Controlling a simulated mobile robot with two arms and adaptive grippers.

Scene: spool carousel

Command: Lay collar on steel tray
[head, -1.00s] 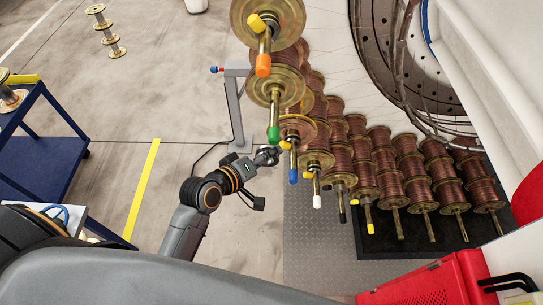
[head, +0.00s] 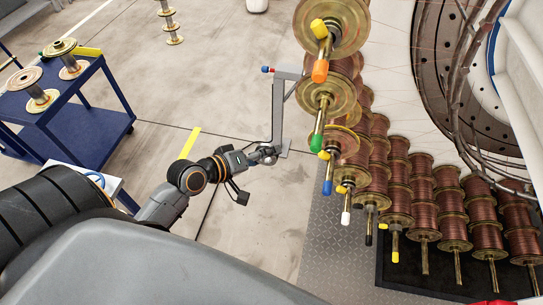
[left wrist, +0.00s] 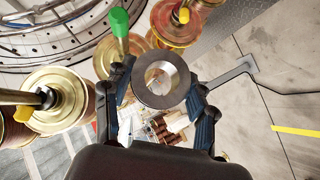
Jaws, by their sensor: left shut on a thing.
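My left gripper (head: 264,153) is shut on the collar, a grey metal ring with a round hole. The collar (left wrist: 163,101) shows clearly between the two fingers in the left wrist view. In the head view the gripper is left of the spool rods, apart from them, and the collar is too small to make out. A pale surface (head: 112,184) with a blue curved thing on it shows at the left, partly hidden by my arm; I cannot tell whether it is the steel tray. My right gripper is not in view.
A blue cart (head: 85,125) with several spools stands at the left. A grey stand (head: 277,110) is close to my gripper. Copper spools on rods with coloured tips, such as the green tip (head: 316,143), fill the right. Bare floor (head: 215,80) lies between.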

